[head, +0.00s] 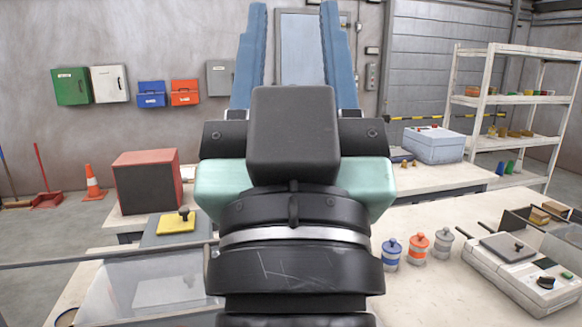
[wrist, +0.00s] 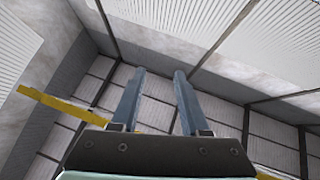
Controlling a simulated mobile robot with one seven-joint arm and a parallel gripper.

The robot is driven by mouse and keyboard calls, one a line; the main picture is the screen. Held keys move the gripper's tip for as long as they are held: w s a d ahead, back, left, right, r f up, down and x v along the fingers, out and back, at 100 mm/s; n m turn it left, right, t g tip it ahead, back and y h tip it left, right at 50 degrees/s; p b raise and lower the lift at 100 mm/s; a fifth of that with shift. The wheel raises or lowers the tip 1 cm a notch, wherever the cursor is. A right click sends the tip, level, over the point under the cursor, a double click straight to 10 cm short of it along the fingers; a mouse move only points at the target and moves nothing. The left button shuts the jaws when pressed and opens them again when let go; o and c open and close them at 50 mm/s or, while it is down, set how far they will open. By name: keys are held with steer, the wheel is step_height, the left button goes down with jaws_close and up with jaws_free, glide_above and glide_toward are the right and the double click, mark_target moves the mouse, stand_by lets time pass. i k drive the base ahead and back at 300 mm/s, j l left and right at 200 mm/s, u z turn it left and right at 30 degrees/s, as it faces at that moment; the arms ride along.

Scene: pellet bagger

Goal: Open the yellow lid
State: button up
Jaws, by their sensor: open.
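The yellow lid (head: 177,222) is a small flat plate with a dark knob on top. It lies flat and looks shut on a grey box-like housing (head: 160,238) at the left of the head view. My gripper (head: 288,8) is raised in the middle of the head view, its two blue fingers spread apart and pointing up. It is well to the right of the lid and empty. In the wrist view my gripper (wrist: 160,72) is also open, with only walls and ceiling beyond it. The lid is not in the wrist view.
A red-and-black box (head: 148,182) stands behind the lid. A clear sloped cover (head: 150,285) is in front of it. Blue, orange and grey canisters (head: 418,247) and a grey machine (head: 525,265) stand on the right table. My arm hides the middle.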

mark_target(184, 221)
steer(key=i+l, duration=0.2)
steer(key=i, duration=0.35)
steer(key=i+l, duration=0.2)
steer(key=i, duration=0.35)
